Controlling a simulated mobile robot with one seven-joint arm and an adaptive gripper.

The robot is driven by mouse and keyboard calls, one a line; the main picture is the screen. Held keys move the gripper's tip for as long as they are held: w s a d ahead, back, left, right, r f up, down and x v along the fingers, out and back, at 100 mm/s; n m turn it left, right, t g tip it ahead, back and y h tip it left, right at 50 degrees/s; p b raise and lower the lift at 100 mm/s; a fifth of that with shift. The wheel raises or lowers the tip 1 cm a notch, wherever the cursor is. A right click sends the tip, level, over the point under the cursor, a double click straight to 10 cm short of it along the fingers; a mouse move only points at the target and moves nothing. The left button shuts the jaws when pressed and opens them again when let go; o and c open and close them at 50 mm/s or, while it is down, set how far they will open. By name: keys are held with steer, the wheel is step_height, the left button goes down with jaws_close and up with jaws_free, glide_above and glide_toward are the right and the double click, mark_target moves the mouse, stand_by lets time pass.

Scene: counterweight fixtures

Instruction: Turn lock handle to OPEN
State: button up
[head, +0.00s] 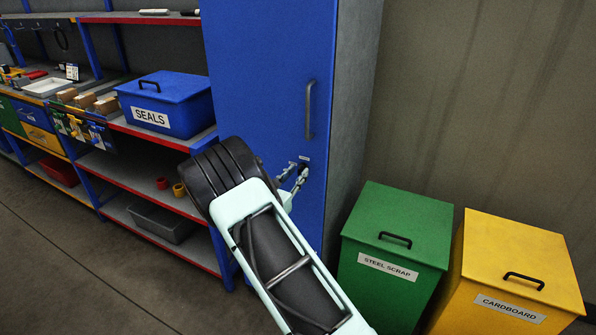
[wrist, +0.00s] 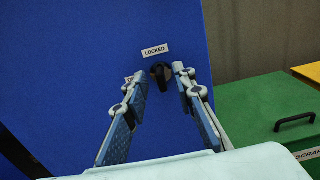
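The lock handle (wrist: 161,73) is a small dark knob on the blue cabinet door (wrist: 90,50). A white LOCKED label (wrist: 155,50) sits just above it. A second label (wrist: 129,80), starting with O, is at its left and mostly hidden by my left finger. My gripper (wrist: 157,76) is open, its fingertips on either side of the handle, with the right one closer to it. Whether they touch the door or handle I cannot tell. In the head view my gripper (head: 294,178) is at the door, below the long grey pull bar (head: 310,110), and largely covers the handle.
A green STEEL SCRAP bin (head: 395,240) and a yellow CARDBOARD bin (head: 515,265) stand right of the cabinet. Shelves on the left hold a blue SEALS box (head: 170,95) and a grey tray (head: 160,220). Floor at the lower left is clear.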

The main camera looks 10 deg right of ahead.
steer(key=shift+w+d, duration=0.45)
steer(key=shift+w, duration=0.1)
jaws_close()
